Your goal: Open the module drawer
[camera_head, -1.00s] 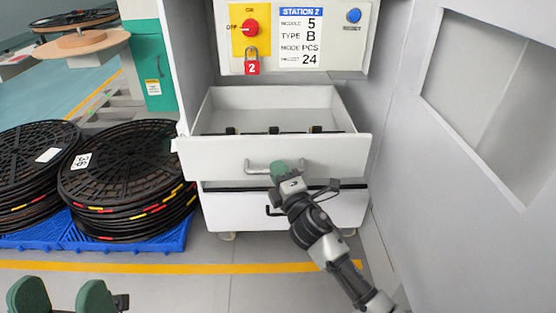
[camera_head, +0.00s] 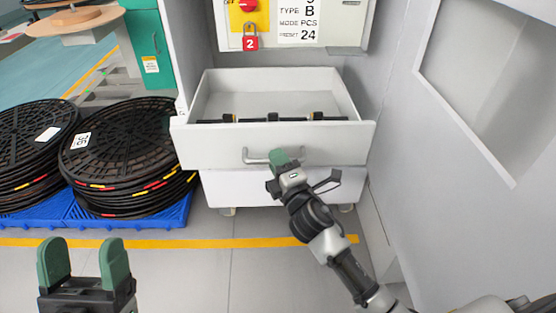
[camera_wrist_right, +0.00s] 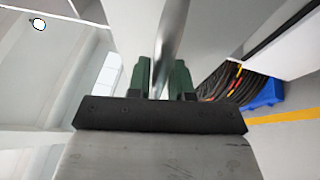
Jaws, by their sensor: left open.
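The white module drawer (camera_head: 215,149) is pulled out below the control panel. Its grey inside shows, with a dark bar and several black clips near its front. My right gripper (camera_head: 284,158) is at the drawer's metal handle (camera_head: 252,158), on its right part. In the right wrist view the handle bar (camera_wrist_right: 172,40) runs between the green fingers of the right gripper (camera_wrist_right: 160,78), which are closed on it. My left gripper (camera_head: 84,262) is open and empty at the lower left, over the floor and away from the drawer.
A control panel (camera_head: 344,30) with a red padlock tag (camera_head: 250,43) is above the drawer. A lower white drawer (camera_head: 235,188) is underneath. Stacked black reels (camera_head: 120,150) on a blue pallet (camera_head: 150,217) stand left. A grey door panel (camera_head: 400,150) closes off the right.

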